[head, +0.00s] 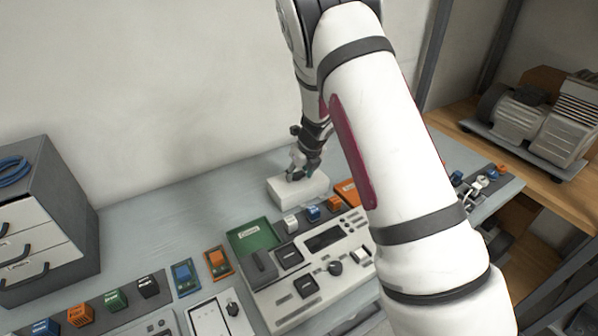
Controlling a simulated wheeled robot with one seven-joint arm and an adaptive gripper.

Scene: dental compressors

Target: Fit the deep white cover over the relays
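A white block-like cover (297,190) sits at the back of the grey bench. My gripper (302,173) points down at its top, with its dark fingers touching or just above it. The view is too small to tell whether the fingers are closed on the cover. In front of the cover, small blocks that may be the relays stand in a row: a white one (291,223), a blue one (312,213) and an orange one (335,204). My arm hides the bench to the right of them.
A control panel (322,267) with switches and a green tray (252,235) lie in front. More coloured blocks (115,299) line the front left. A drawer cabinet (45,215) stands at left. A compressor (535,120) sits on a wooden shelf at right. The back-left bench is clear.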

